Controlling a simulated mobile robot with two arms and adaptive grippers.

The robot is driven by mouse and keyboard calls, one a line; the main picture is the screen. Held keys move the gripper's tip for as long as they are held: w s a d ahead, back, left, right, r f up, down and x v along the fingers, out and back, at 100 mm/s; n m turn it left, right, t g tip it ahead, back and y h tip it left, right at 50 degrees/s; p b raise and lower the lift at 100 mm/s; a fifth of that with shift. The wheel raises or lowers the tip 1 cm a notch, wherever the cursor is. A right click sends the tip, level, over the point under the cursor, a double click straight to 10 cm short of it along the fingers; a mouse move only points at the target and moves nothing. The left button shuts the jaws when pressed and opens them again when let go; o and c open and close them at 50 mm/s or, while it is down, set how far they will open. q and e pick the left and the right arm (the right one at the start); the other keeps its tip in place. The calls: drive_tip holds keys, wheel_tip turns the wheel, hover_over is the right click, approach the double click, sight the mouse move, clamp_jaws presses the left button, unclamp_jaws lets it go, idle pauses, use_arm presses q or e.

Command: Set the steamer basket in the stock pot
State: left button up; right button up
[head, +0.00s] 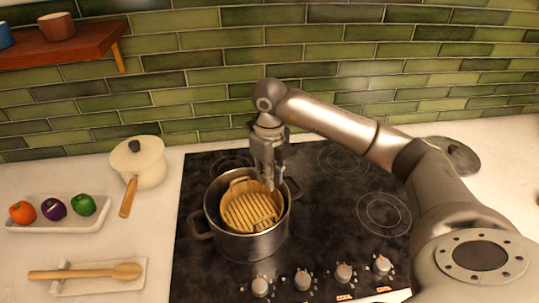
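The yellow slatted steamer basket (250,212) is within the mouth of the steel stock pot (247,246), which stands on the black cooktop. The basket looks slightly tilted, and its slatted floor faces me. Its underside is hidden by the pot, so I cannot tell whether it rests on anything inside. My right gripper (271,181) points down from above the pot, its fingers close together at the basket's back right rim, and it appears shut on that rim. The fingertips are partly hidden. My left gripper is not in view.
The cooktop (330,215) has a row of knobs (303,279) in front. A cream saucepan (147,166), a vegetable tray (58,226) and a wooden spoon (90,273) on a rest lie to the left. A round lid (455,155) lies behind my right arm. A wooden shelf (80,45) juts out upper left.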

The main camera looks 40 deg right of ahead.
wheel_tip(320, 180, up, 13)
drive_tip(key=b, duration=0.1)
drive_tip(key=shift+f+b, duration=0.15)
drive_tip(key=shift+b, duration=0.15)
drive_tip(key=shift+f, duration=0.1)
idle(0.5)
